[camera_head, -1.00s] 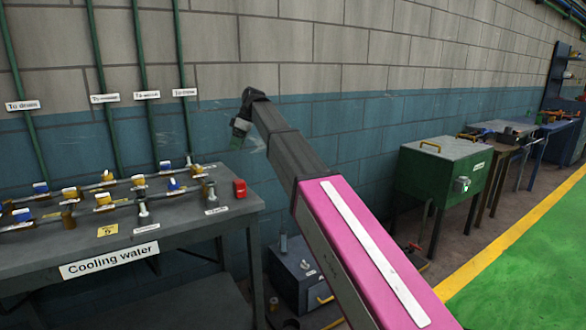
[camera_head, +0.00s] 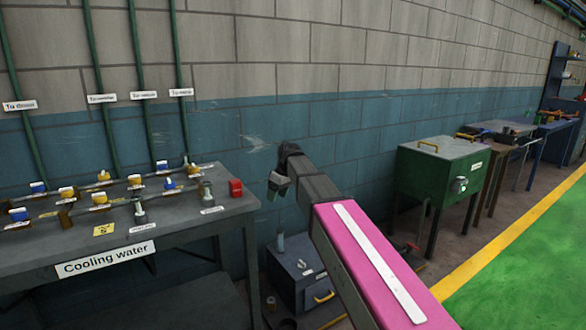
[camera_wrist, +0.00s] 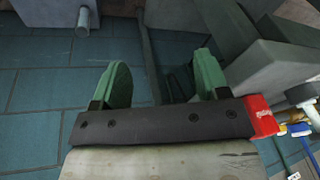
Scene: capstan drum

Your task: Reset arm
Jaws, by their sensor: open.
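My gripper (camera_head: 278,186) hangs at the far end of my pink and grey arm, in front of the blue lower wall. It is to the right of the cooling water bench (camera_head: 200,230) and apart from it. In the wrist view my gripper (camera_wrist: 160,85) shows two green fingers set wide apart with nothing between them. A red block (camera_wrist: 261,116) shows beyond its right side in the wrist view; the red block also shows on the bench's right end in the head view (camera_head: 236,188).
Valves with blue and yellow handles stand on the bench. A dark box (camera_head: 300,270) sits on the floor below my arm. A green cabinet (camera_head: 435,180) stands to the right by the wall. The green floor (camera_head: 530,270) at the right is clear.

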